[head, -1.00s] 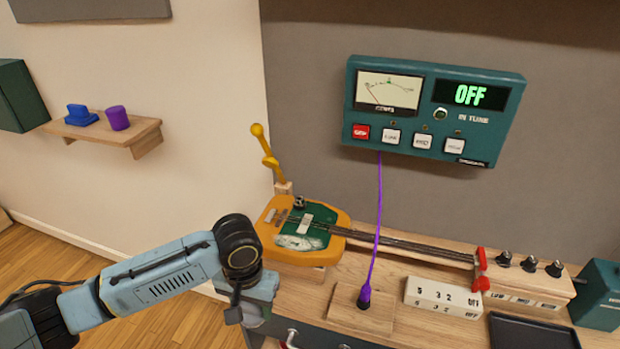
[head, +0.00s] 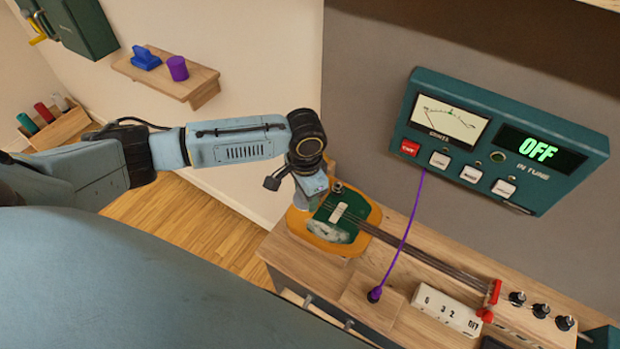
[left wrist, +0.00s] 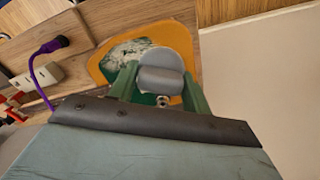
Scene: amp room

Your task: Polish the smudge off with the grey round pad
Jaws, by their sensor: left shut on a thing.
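The orange instrument body (head: 368,239) with its green plate (head: 352,224) lies on the wooden bench. A pale whitish smudge (head: 327,232) covers the plate's near part; it also shows in the left wrist view (left wrist: 122,51), beside the pad. My left gripper (left wrist: 160,82) is shut on the grey round pad (left wrist: 163,58), which is over the orange body. I cannot tell whether the pad touches the surface. My right gripper is not in view.
Strings run right from the plate to a red clamp (head: 493,292). A purple cable (head: 408,235) hangs from the teal tuner box (head: 505,140), reading OFF, to a plug on the bench. A shelf (head: 170,78) holds a blue item and a purple cylinder.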

